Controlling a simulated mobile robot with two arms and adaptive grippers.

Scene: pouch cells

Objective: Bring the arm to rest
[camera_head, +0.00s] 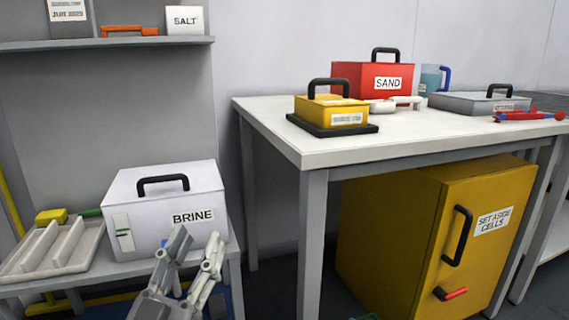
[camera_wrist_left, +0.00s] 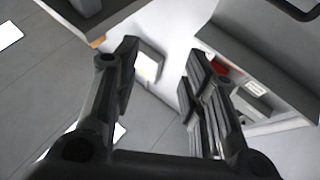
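My left gripper (camera_head: 197,242) is at the lower middle-left of the head view, with its fingers pointing up. Its two fingers are spread apart with nothing between them, so it is open and empty. It appears in front of the lower right part of the white BRINE box (camera_head: 135,200); I cannot tell whether it touches the box. In the left wrist view the gripper (camera_wrist_left: 161,52) also shows two separated dark fingers with an empty gap. My right gripper is in neither view.
A low grey table holds the BRINE box and a divided tray (camera_head: 62,252). The white table (camera_head: 270,120) on the right bears a yellow box (camera_head: 318,110), a red SAND box (camera_head: 350,75) and a grey case (camera_head: 455,103). Below it stands a yellow cabinet (camera_head: 395,225). A shelf (camera_head: 110,43) is above left.

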